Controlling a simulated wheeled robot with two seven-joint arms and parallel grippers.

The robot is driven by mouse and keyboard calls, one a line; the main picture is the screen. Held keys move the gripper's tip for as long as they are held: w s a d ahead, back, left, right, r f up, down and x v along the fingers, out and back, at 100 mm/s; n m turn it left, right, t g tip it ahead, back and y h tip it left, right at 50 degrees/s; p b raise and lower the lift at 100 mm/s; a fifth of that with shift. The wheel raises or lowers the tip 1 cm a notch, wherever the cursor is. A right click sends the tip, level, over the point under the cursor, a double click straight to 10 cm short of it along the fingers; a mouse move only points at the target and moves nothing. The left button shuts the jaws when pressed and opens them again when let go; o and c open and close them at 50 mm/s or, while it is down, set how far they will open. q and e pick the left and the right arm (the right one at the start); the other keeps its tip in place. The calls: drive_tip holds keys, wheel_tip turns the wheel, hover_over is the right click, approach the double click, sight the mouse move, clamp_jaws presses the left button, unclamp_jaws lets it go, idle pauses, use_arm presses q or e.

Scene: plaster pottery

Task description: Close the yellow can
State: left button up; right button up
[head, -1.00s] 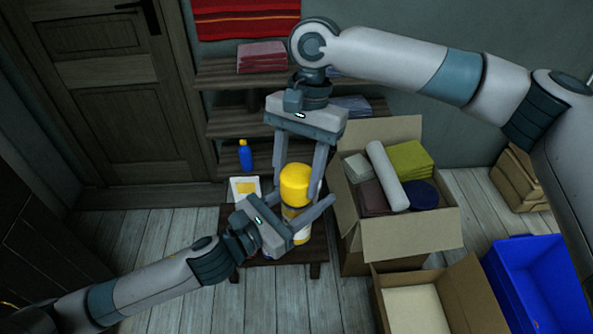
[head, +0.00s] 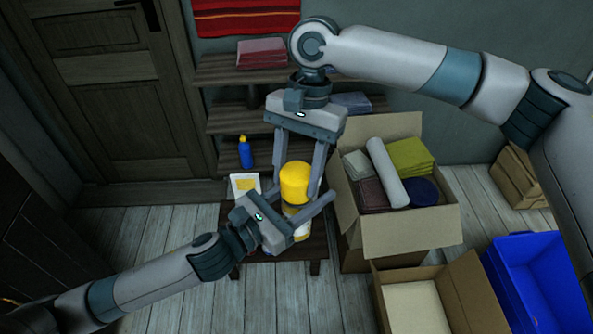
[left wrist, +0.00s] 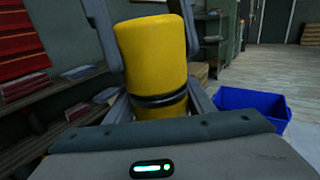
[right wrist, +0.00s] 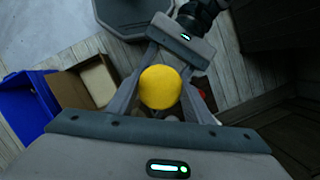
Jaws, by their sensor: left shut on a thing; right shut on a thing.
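The yellow can (head: 290,211) stands upright over a small dark table, its lower part between the fingers of my left gripper (head: 305,216). A large yellow lid (head: 295,182) is on top of it; the left wrist view shows the lid (left wrist: 151,50) above a dark band, with yellow can body (left wrist: 160,108) below. I cannot tell whether the lid is fully seated. My right gripper (head: 296,178) reaches down from above and is shut on the lid's sides. The right wrist view shows the round lid top (right wrist: 160,87) between its fingers. My left gripper is shut on the can body.
A blue bottle (head: 246,154) and a white-and-yellow packet (head: 245,187) are left of the can. An open cardboard box (head: 405,233) with cloths is close on the right. A second box (head: 462,290) and a blue bin (head: 540,285) are further right. Shelves (head: 225,120) are behind.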

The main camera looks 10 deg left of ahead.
drive_tip(key=shift+f, duration=0.35)
drive_tip(key=o, duration=1.2)
drive_tip(key=shift+r, duration=0.1)
drive_tip(key=v, duration=1.1)
drive_tip(key=shift+w+r, duration=0.2)
drive_tip(key=shift+r, duration=0.2)
drive_tip(key=shift+f, duration=0.1)
